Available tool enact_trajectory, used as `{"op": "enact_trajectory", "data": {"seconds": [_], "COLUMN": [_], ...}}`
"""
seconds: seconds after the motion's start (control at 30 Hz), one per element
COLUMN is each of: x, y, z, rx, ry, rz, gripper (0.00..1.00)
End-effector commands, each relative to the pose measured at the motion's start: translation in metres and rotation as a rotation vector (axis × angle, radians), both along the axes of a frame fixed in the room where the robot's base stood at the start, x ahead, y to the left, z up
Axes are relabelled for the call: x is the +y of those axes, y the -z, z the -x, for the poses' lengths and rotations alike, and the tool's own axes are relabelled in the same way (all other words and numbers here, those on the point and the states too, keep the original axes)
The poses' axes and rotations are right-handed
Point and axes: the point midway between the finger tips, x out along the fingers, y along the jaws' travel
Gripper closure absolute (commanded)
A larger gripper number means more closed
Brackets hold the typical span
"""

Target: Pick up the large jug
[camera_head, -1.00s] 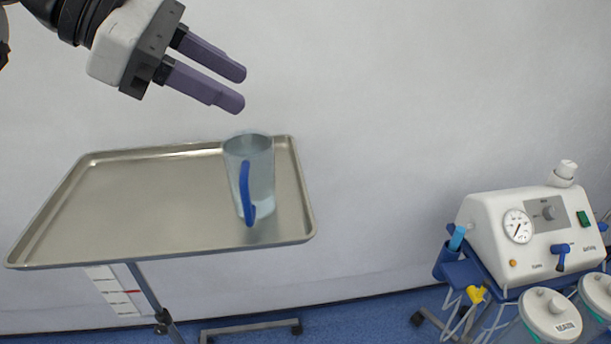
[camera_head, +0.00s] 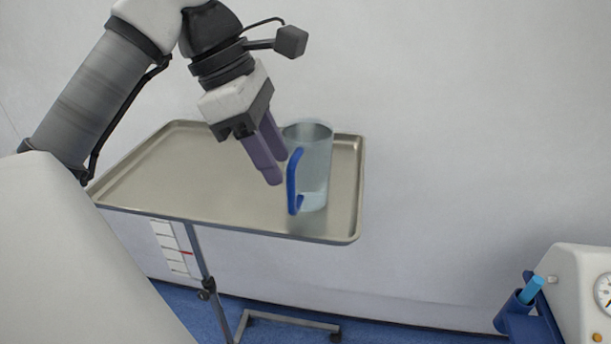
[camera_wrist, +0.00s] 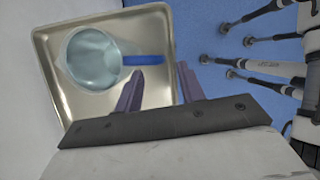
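The large jug (camera_head: 317,160) is clear, with a blue handle (camera_head: 293,182), and stands upright on the right part of the metal tray (camera_head: 190,205). My gripper (camera_head: 277,170) is open and empty, pointing down just left of the jug at about its upper half. In the wrist view the jug (camera_wrist: 92,58) is seen from above, with its handle (camera_wrist: 143,60) pointing right toward the space beyond my open fingers (camera_wrist: 160,85). The fingers do not enclose the handle in the wrist view. Whether a finger touches the jug cannot be told.
The tray's left part is bare. It sits on a wheeled stand (camera_head: 205,280) near a plain wall. A white suction machine (camera_head: 580,290) with a blue holder (camera_head: 522,315) stands at the lower right, apart from the tray. Blue floor lies below.

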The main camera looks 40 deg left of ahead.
Motion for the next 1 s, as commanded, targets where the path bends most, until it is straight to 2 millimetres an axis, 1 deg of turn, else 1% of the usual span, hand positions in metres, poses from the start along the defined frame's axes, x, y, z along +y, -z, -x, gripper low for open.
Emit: {"op": "enact_trajectory", "data": {"seconds": [0.17, 0.4, 0.5, 0.6, 0.77, 0.8, 1.0], "x": [-0.004, -0.014, -0.018, -0.019, -0.019, -0.019, -0.019], "y": [0.011, 0.044, 0.054, 0.057, 0.058, 0.058, 0.057], "z": [-0.002, -0.011, -0.013, -0.015, -0.015, -0.015, -0.015], "rx": [0.001, 0.001, 0.001, -0.001, -0.002, -0.001, -0.001], "ry": [-0.001, 0.0, -0.001, -0.001, -0.001, -0.001, 0.0], "rz": [0.001, 0.001, 0.001, 0.002, 0.001, 0.002, 0.002], "gripper": [0.61, 0.61, 0.61, 0.61, 0.61, 0.62, 0.88]}}
